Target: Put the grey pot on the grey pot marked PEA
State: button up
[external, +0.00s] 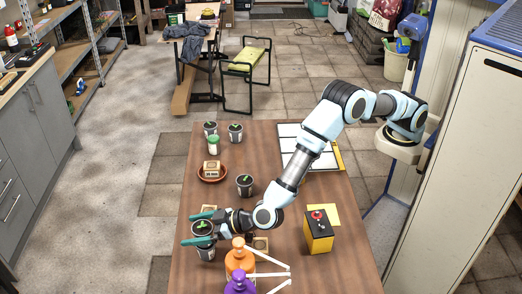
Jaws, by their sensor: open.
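Several small grey pots with dark soil and green sprouts stand on the brown table (285,200). Two are at the far left, one pot (210,129) beside another pot (235,133). One pot (244,186) stands nearer the middle. At the left edge, one pot (203,229) shows between the teal fingers of my gripper (199,228), and another pot (206,252) shows just below it. I cannot tell whether these two are stacked or side by side. My gripper is open, its fingers pointing left around the upper one. No PEA marking is readable.
A yellow-black box (318,237) stands to the right. A reddish saucer (199,175) holds a small block; a white-green bottle (213,147) stands behind it.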

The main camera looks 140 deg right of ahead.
jog(key=s+a+r+n+t+y+b, duration=0.1)
jog(key=s+a+r+n+y, duration=0.1)
jog(key=s+a+r, duration=0.35)
jog(key=s+a+r+n+t+y+b, duration=0.1)
jog(key=s+a+r+n+t+y, duration=0.15)
jog(key=a, duration=0.65)
jog(key=s+a+f+n+g+y, duration=0.1)
jog(key=s+a+g+y, duration=0.1)
jog(key=s, duration=0.5)
jog(key=s+a+f+n+g+y, duration=0.1)
jog(key=s+a+n+g+y, duration=0.1)
jog(key=s, duration=0.6)
jog(key=s+a+f+n+g+y, duration=0.1)
jog(key=s+a, duration=0.3)
jog(key=s, duration=0.4)
jog(key=shift+s+a+f+g+y, duration=0.1)
jog(key=shift+a+f+g+y, duration=0.3)
jog(key=shift+y, duration=0.35)
jog(key=s+f+n+g, duration=0.1)
jog(key=s+g, duration=0.3)
jog(key=s, duration=1)
jog(key=shift+s+d+f, duration=0.4)
jog(key=shift+d+f, duration=0.05)
